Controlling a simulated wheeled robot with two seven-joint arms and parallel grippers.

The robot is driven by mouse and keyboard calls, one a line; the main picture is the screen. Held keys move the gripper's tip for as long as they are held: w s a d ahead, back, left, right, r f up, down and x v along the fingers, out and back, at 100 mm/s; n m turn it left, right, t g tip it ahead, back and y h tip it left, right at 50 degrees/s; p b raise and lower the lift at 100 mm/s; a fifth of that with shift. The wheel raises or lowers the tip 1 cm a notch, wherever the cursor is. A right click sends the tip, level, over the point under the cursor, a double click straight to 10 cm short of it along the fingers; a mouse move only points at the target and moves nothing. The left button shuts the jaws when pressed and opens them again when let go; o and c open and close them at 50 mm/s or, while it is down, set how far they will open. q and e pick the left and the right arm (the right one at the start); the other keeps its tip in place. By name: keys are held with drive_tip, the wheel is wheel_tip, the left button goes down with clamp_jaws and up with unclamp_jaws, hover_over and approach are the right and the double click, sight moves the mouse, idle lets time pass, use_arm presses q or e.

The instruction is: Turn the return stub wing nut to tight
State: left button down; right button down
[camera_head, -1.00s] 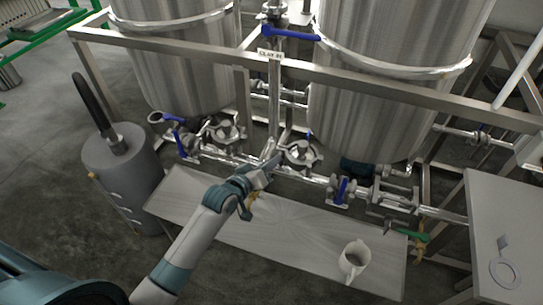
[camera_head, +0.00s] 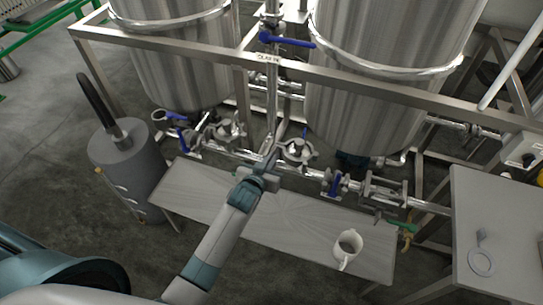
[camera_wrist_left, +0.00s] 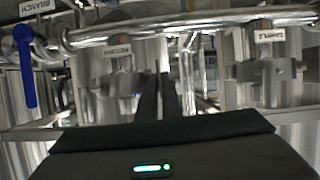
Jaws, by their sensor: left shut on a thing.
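My left gripper (camera_head: 271,159) reaches to the steel pipe run (camera_head: 240,156) below and between the two tanks. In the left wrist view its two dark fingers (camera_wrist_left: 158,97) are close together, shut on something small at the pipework. The return stub wing nut does not show clearly; the fingers and wrist cover that spot, and it is most likely what they hold. Its turned position cannot be told. My right gripper is out of view.
Clamped fittings (camera_head: 297,150) and blue-handled valves (camera_head: 335,183) crowd the pipe on both sides. A bench (camera_head: 290,222) below carries a white jug (camera_head: 347,248). A grey cylinder (camera_head: 127,165) stands left and a grey table (camera_head: 500,225) right.

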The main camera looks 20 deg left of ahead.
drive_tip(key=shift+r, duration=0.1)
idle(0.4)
use_arm(q)
drive_tip(key=c, duration=1.9)
unclamp_jaws()
drive_tip(key=shift+c, duration=0.2)
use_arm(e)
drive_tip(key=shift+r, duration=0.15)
